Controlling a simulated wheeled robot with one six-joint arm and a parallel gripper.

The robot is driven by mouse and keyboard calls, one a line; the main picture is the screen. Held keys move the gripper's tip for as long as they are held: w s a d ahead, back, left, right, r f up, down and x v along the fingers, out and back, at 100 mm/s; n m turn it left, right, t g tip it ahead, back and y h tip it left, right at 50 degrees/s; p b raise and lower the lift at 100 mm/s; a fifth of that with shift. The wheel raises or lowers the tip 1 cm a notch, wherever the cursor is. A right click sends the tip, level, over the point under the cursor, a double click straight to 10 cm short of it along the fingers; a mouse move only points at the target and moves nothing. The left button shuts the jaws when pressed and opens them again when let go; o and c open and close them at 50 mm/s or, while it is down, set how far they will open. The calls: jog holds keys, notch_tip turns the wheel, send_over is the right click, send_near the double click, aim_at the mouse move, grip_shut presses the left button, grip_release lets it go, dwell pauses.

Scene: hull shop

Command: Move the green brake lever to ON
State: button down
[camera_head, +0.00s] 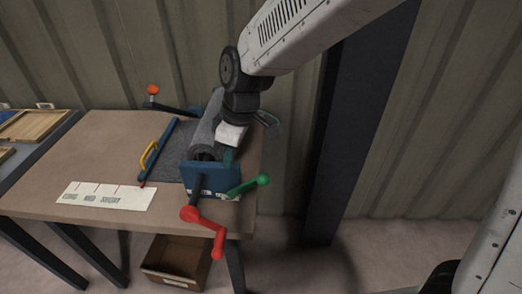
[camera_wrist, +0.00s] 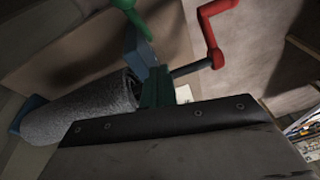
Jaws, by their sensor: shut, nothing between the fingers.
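The green brake lever (camera_head: 247,186) sticks out from the right side of the blue end block (camera_head: 210,176) at the front of the bench, its round knob at the right end. Its green knob end also shows at the top of the wrist view (camera_wrist: 124,5). My gripper (camera_head: 229,158) is above and behind the block, near the front end of the grey roll. In the wrist view its dark green fingers (camera_wrist: 157,88) are shut and empty, apart from the lever. ON and OFF marks cannot be read; a small pale label under the block is partly hidden.
A red crank (camera_head: 206,222) hangs off the bench front beside the lever. The grey roll (camera_head: 207,123) lies behind the block. A yellow handle (camera_head: 149,155) is on a blue bar at left. A white card (camera_head: 105,195) lies front left. A dark post (camera_head: 347,140) stands right.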

aim_at(267, 175)
jog(key=d, duration=0.2)
jog(key=d+f, duration=0.1)
jog(key=d, duration=0.1)
jog(key=d+f, duration=0.1)
jog(key=d, duration=0.2)
jog(key=shift+s, duration=0.2)
jog(key=shift+s+d+f, duration=0.15)
jog(key=shift+d+f, duration=0.4)
jog(key=shift+d, duration=0.05)
jog(key=shift+s+d+f, duration=0.2)
jog(key=shift+d+f, duration=0.15)
jog(key=shift+f, duration=0.05)
notch_tip(267, 175, up, 4)
jog(key=w+a, duration=0.2)
jog(key=s+d+r, duration=0.1)
jog(key=d+r, duration=0.6)
jog(key=shift+d, duration=0.15)
